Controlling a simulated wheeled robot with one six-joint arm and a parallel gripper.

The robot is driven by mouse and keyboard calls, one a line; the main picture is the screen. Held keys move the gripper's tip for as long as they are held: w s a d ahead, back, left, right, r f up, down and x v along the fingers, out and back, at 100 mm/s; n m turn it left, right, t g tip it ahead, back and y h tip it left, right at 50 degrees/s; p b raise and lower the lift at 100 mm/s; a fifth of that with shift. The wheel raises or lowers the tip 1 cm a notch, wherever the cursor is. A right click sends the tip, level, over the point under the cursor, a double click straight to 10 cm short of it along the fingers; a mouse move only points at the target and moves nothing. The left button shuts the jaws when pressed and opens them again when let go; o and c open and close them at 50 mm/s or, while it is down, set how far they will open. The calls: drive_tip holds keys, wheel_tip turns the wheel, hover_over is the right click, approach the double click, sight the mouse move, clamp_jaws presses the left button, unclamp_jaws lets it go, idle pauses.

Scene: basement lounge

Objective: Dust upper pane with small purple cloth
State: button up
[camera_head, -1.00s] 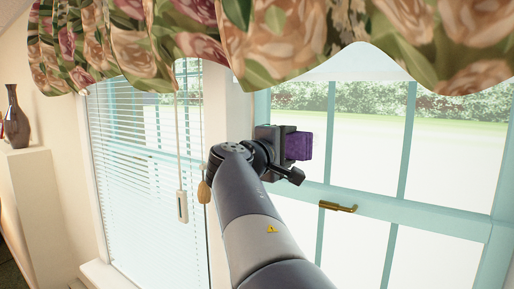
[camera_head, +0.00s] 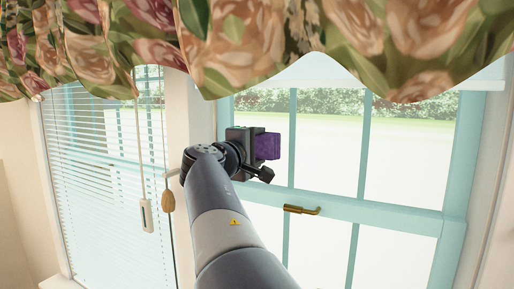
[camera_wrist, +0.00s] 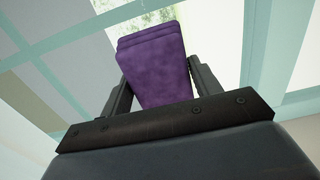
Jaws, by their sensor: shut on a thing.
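The small purple cloth (camera_head: 267,146) is a folded block held at the end of my arm. My gripper (camera_head: 252,145) is shut on it. In the wrist view the cloth (camera_wrist: 156,66) stands out between the two dark fingers. The upper pane (camera_head: 325,150) lies behind and right of the cloth, set in a pale teal frame with upright bars. The cloth overlaps the left part of the upper pane in the head view. I cannot tell whether it touches the glass.
A brass latch (camera_head: 301,210) sits on the middle rail below the upper pane. A floral valance (camera_head: 260,45) hangs across the top. Blinds (camera_head: 100,170) cover the left window, with a cord and wooden pull (camera_head: 168,201) hanging beside my arm.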

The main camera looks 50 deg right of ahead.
sight(273, 149)
drive_tip(key=shift+x, duration=1)
drive_tip(key=shift+s, duration=0.1)
drive_tip(key=shift+s+d+b, duration=0.15)
drive_tip(key=shift+s+d, duration=0.1)
drive_tip(key=shift+s, duration=0.7)
drive_tip(key=shift+s+d+b, duration=0.15)
drive_tip(key=shift+s+d, duration=0.15)
drive_tip(key=shift+s, duration=0.65)
drive_tip(key=shift+w+a, duration=0.25)
drive_tip(key=shift+w, duration=0.8)
drive_tip(key=shift+w+a, duration=0.25)
drive_tip(key=shift+w, duration=0.75)
drive_tip(key=shift+a, duration=0.1)
drive_tip(key=shift+a+f+b, duration=0.1)
drive_tip(key=shift+a+b, duration=0.1)
drive_tip(key=shift+b, duration=0.15)
drive_tip(key=shift+b+v, duration=0.75)
drive_tip(key=shift+v, duration=1.85)
drive_tip(key=shift+s, duration=0.1)
